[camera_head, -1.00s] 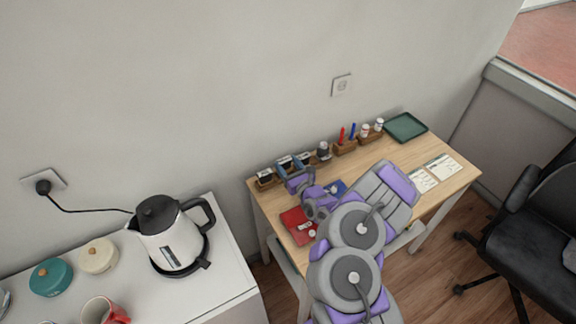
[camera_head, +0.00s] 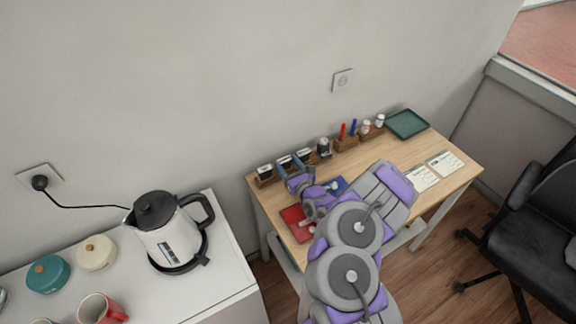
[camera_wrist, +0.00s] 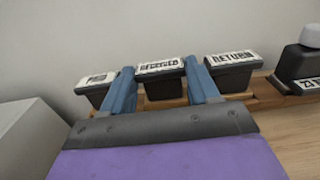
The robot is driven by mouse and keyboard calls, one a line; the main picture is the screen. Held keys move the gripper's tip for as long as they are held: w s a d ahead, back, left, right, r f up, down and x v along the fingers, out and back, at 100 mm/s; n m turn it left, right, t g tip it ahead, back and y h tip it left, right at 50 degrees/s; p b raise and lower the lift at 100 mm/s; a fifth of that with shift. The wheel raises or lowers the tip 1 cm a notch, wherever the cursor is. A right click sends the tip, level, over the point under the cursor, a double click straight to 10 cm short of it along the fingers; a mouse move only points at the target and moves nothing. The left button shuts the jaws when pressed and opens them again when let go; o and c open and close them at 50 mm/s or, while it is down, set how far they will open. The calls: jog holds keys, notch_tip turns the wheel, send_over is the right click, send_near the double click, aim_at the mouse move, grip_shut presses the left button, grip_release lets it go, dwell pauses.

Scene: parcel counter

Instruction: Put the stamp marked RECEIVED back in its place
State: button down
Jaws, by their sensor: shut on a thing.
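The RECEIVED stamp (camera_wrist: 160,68) is a black block with a white label on top. It sits between the two blue fingers of my gripper (camera_wrist: 163,88), which is shut on it. The wooden rack (camera_wrist: 178,103) runs just under and behind it. The stamp is in line with its neighbours, but its base is partly hidden, so I cannot tell whether it is fully seated. The RETURN stamp (camera_wrist: 230,72) stands to its right, and another stamp (camera_wrist: 96,90) with an unreadable label stands to its left. In the head view my gripper (camera_head: 293,168) is at the rack.
A red pad (camera_head: 293,216) and a blue pad (camera_head: 341,184) lie near my arm. Pen and bottle holders (camera_head: 346,144) and a green tray (camera_head: 407,124) stand farther right. Paper cards (camera_head: 421,178) lie on the desk (camera_head: 455,178). A kettle (camera_head: 170,235) is on the left counter.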

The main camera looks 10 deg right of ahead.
jog(key=shift+c, duration=2.4)
grip_release()
jog(key=shift+s+d+r+p, duration=0.15)
jog(key=shift+s+d+p, duration=0.1)
jog(key=shift+s+p, duration=0.45)
jog(key=shift+p+v, duration=1.65)
jog(key=shift+v, duration=0.2)
jog(key=o, duration=0.5)
